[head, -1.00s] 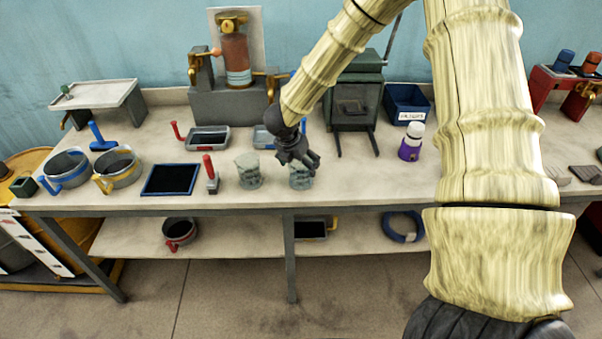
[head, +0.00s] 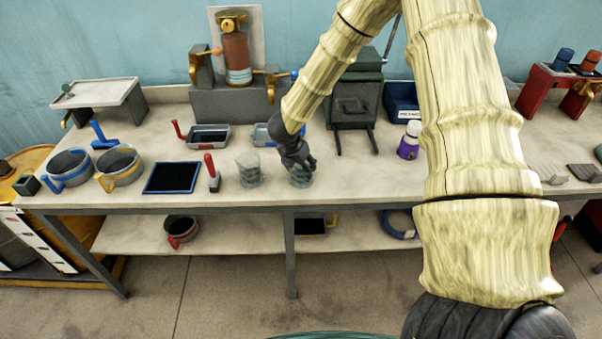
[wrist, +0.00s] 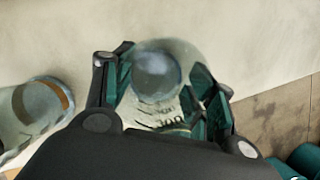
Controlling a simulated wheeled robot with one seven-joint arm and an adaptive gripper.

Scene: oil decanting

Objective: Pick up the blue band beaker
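Two clear glass beakers stand on the workbench. One beaker (head: 301,180) is under my gripper (head: 299,167) in the head view. In the wrist view this beaker (wrist: 158,78) is between the green finger pads of my gripper (wrist: 160,100), with printed markings on its side and a bluish-grey inside. The pads lie close along both sides of the glass; I cannot tell whether they press on it. The other beaker (head: 249,170) stands just to the left; in the wrist view this beaker (wrist: 35,108) shows an orange-brown band.
A red-handled tool (head: 211,175) and a blue-edged dark tray (head: 171,178) are left of the beakers. Shallow pans (head: 208,137) lie behind. A purple bottle (head: 408,147) stands to the right, near a dark green furnace-like box (head: 355,100). The bench's front edge (head: 350,205) is close.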

